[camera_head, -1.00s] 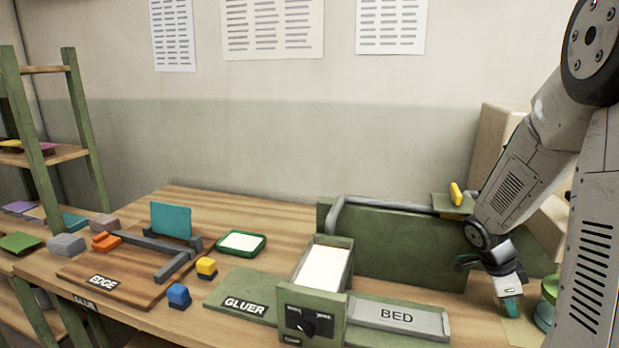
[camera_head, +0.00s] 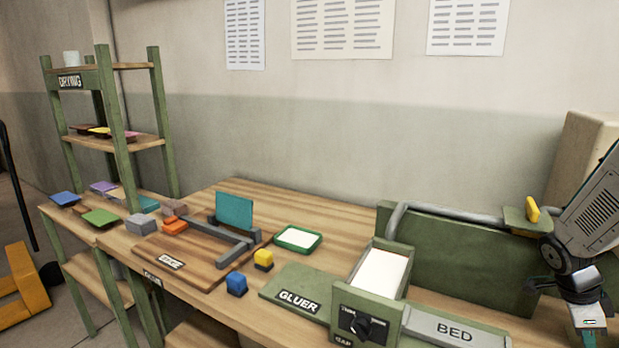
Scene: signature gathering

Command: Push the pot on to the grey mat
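My gripper (camera_head: 588,322) is at the bottom right corner, pointing down, right of the BED fixture. A teal piece shows at its tip, cut off by the picture's edge. I cannot tell whether its fingers are open or shut on this piece. No pot is in view near my gripper. A small whitish cup (camera_head: 71,58) stands on top of the DRYING rack at the far left. I see no clear grey mat; the flat grey BED plate (camera_head: 460,331) lies at the front right.
The green GLUER board (camera_head: 278,284) and its tray box (camera_head: 383,272) stand left of BED. A green upright panel (camera_head: 460,262) is behind. The DRYING rack (camera_head: 130,140) holds coloured pieces.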

